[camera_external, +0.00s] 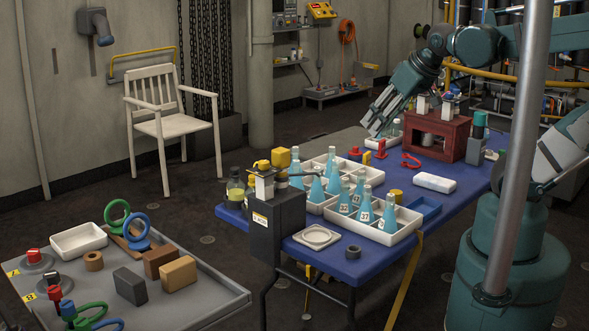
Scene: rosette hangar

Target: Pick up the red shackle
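A red shackle (411,161), a curved open loop, lies on the blue table top (455,199), right of the middle of its far part. Smaller red pieces (381,150) stand to its left, too small to make out clearly. My gripper (374,128) hangs over the far side of the table, up and to the left of the shackle and apart from it. Its grey fingers point down and to the left. From this angle I cannot tell whether they are open or shut, and I see nothing held in them.
A flask (396,127) stands near my gripper. White trays (403,229) of blue flasks fill the nearer table. A white block (434,182) lies in front. A grey pole (522,150) crosses the view.

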